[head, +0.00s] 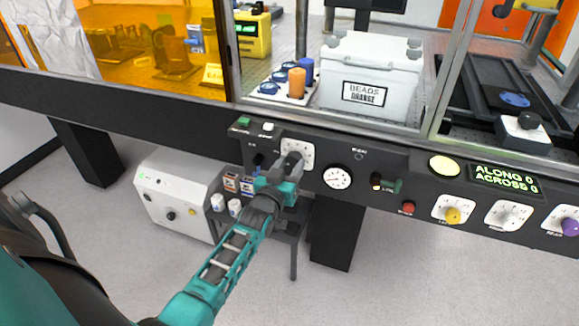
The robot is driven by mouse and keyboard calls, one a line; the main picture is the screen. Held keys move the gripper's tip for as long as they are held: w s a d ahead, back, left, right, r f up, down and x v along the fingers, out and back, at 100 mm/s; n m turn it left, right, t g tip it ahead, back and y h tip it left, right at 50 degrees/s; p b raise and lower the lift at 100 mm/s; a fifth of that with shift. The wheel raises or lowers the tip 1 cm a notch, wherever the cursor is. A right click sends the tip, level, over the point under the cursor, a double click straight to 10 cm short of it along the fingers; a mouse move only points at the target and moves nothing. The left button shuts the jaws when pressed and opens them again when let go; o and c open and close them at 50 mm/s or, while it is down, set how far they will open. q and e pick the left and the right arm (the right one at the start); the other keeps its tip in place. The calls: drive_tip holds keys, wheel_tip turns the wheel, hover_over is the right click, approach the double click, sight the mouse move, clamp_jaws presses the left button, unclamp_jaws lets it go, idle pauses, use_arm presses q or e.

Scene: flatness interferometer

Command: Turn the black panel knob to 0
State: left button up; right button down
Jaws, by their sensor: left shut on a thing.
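My left gripper (290,163) reaches up from below to the front panel. It is shut at a white dial plate (307,149), on what looks like the black panel knob. The gripper covers most of that knob, so its pointer and the number it points to cannot be read. The marks on the plate are too small to read. My right gripper is not in view.
A small black knob (258,160) is left of the gripper and a round gauge (337,177) right of it. A red button (408,208), yellow knob (452,215) and purple knob (570,226) sit farther right. A white cabinet (180,190) stands below left.

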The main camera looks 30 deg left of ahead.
use_arm(q)
drive_tip(key=o, duration=1.1)
drive_tip(key=shift+c, duration=0.2)
drive_tip(key=shift+s, duration=0.1)
drive_tip(key=p+v, duration=0.1)
drive_tip(key=v, duration=1.1)
drive_tip(key=shift+s, duration=0.35)
drive_tip(key=shift+d, duration=0.1)
drive_tip(key=s+d+f+m+g+h, duration=0.3)
drive_tip(key=s+d+f, duration=0.1)
drive_tip(key=d, duration=0.3)
drive_tip(key=s+d+f+m+g+h, duration=0.2)
drive_tip(key=s+d+f+g+h, duration=0.1)
drive_tip(key=s+d+f, duration=0.2)
drive_tip(key=shift+s+d+m+g, duration=0.3)
drive_tip(key=shift+s+d+m, duration=0.1)
drive_tip(key=shift+s+d, duration=0.8)
